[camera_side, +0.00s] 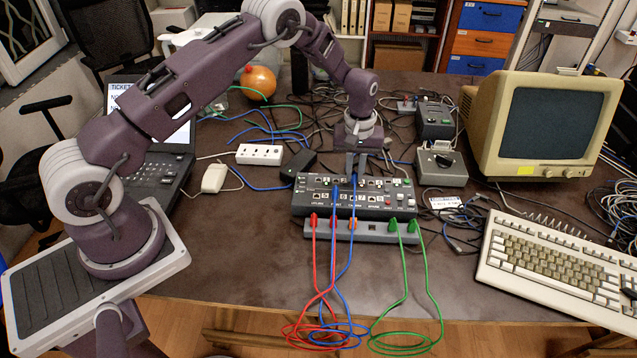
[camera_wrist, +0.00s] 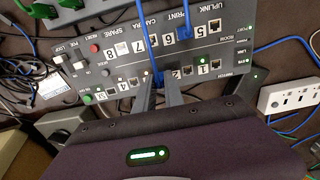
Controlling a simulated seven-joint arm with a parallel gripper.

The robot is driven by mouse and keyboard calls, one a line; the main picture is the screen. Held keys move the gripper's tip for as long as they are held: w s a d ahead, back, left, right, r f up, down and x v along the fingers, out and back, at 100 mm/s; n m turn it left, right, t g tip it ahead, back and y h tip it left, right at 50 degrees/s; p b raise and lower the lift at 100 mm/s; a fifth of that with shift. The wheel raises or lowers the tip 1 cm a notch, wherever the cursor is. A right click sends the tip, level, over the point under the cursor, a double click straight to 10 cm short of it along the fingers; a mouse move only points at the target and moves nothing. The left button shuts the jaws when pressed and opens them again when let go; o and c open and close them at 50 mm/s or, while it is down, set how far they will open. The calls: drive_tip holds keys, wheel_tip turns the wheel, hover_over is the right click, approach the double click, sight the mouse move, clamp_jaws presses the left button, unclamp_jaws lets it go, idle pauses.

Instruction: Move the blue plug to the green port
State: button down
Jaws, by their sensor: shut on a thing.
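My gripper (camera_side: 356,174) is shut over the upper row of ports on the grey switch panel (camera_side: 312,206). In the wrist view its two fingers (camera_wrist: 160,92) stand close together with a blue cable (camera_wrist: 156,66) running out between them. The blue plug at the cable's end is mostly hidden between the fingers, and I cannot tell whether it is seated in a port. In the wrist view a green light (camera_wrist: 202,62) glows beside port 1, to the right of my fingers. A second blue cable (camera_side: 335,200) runs to the panel's lower row.
Red plugs (camera_side: 314,219) and green plugs (camera_side: 394,225) sit in the front strip, their cables hanging over the table edge. A white power strip (camera_side: 259,154) lies left, a grey box (camera_side: 441,168) right. Loose cables crowd behind the panel.

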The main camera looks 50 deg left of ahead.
drive_tip(key=shift+r, duration=0.2)
drive_tip(key=shift+r, duration=2)
idle(0.8)
drive_tip(key=s+a+r, duration=0.2)
drive_tip(key=s+a, duration=0.4)
hover_over(318, 183)
drive_tip(key=shift+w+a+f, duration=0.15)
drive_tip(key=shift+f, duration=1)
drive_tip(key=shift+w+a+f, duration=0.15)
drive_tip(key=shift+f, duration=0.95)
drive_tip(key=shift+f, duration=0.75)
idle(1.3)
